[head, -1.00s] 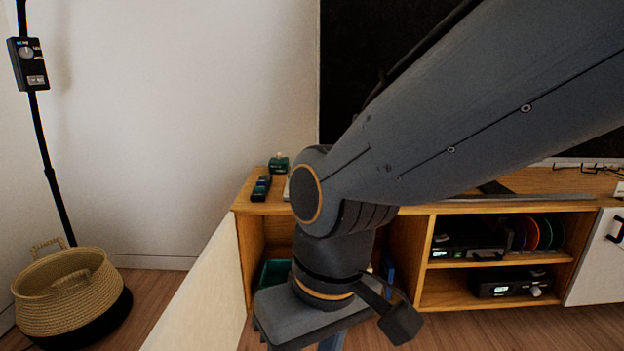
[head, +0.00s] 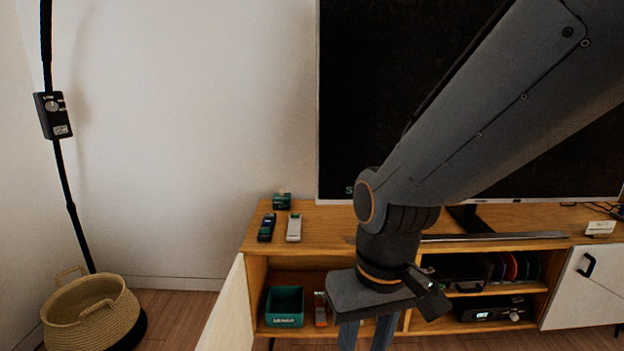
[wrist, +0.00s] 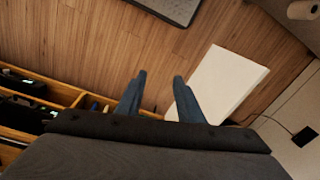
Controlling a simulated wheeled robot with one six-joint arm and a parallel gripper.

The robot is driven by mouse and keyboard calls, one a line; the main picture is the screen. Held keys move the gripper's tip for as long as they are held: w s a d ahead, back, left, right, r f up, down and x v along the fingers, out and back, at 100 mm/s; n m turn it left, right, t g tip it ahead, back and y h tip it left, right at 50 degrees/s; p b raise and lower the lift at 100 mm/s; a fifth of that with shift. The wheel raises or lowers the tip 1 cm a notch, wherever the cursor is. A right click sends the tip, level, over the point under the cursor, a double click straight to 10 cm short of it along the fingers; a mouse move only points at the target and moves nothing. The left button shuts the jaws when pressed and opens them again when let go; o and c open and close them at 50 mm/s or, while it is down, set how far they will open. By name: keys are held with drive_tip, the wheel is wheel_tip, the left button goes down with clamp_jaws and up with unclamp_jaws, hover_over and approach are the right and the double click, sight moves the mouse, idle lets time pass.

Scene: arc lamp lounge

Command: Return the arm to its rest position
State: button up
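My gripper (head: 367,335) hangs from my arm in front of the wooden media cabinet (head: 340,246), pointing down. In the wrist view its two blue-grey fingers (wrist: 160,100) stand apart with nothing between them, over the wooden floor. My arm crosses the right half of the head view and hides part of the cabinet and the television.
The cabinet's left door (head: 222,312) stands open beside my gripper. A green bin (head: 285,306) sits in that compartment. Two remotes, one dark (head: 267,227) and one pale (head: 294,228), lie on top. A woven basket (head: 92,312) stands at the left, near a lamp pole (head: 72,215).

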drive_tip(key=s+d+r+m+p, duration=0.2)
drive_tip(key=d+r+p, duration=0.9)
drive_tip(key=p, duration=0.7)
wheel_tip(320, 180, up, 4)
drive_tip(key=shift+s+d+f+m+h, duration=0.2)
drive_tip(key=shift+d+m+h, duration=0.2)
drive_tip(key=shift+m, duration=0.2)
drive_tip(key=shift+a, duration=0.1)
